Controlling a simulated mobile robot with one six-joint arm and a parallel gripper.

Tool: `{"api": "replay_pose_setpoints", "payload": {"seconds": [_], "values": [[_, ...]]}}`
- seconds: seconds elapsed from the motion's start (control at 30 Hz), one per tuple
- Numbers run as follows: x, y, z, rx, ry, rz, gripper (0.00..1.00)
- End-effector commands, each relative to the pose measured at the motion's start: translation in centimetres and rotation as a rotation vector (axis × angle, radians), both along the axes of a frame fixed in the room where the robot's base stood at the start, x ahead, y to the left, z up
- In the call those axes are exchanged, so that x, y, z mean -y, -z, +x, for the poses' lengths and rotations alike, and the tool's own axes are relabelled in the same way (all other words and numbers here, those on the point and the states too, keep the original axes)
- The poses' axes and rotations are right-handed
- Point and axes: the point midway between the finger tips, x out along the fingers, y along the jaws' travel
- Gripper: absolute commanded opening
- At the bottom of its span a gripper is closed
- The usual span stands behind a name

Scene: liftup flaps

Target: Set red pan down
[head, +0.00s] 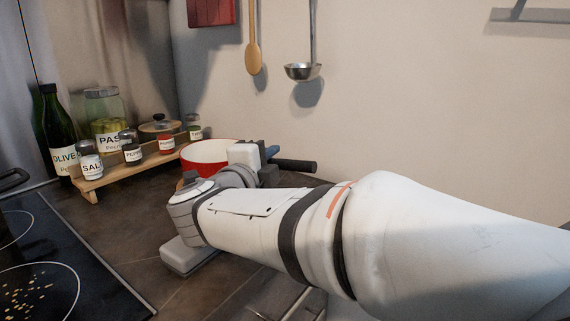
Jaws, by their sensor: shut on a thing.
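The red pan (203,166) has a white inside and a dark handle (296,165) that points right. It is at the back of the dark counter, just right of the wooden spice shelf. My gripper (266,168) is at the handle side of the pan and is shut on the pan; its fingertips are mostly hidden by my own wrist. My arm covers the pan's lower front, so I cannot tell whether its base touches the counter.
The wooden shelf (100,182) holds several labelled jars, close to the pan's left. An olive oil bottle (58,140) stands at the far left. The black cooktop (50,255) is at front left. A ladle (303,72) and wooden spoon (253,55) hang on the wall.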

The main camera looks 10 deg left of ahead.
Motion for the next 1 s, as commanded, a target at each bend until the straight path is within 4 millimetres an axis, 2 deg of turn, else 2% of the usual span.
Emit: {"api": "replay_pose_setpoints", "payload": {"seconds": [0.2, 0.23, 0.5, 0.8, 0.87, 1.0], "values": [[0.0, 0.2, 0.0, 0.002, 0.0, 0.002, 0.0], [0.0, 0.3, 0.0, 0.0, -0.001, 0.0, 0.19], [-0.1, 0.2, 0.0, 0.0, -0.002, 0.0, 0.4], [-0.1, -0.3, 0.0, 0.0, -0.002, 0.001, 0.4], [-0.3, -0.2, -0.7, 0.0, -0.004, 0.0, 0.4], [-0.8, -0.4, -3.2, 0.0, -0.008, 0.0, 0.4]]}}
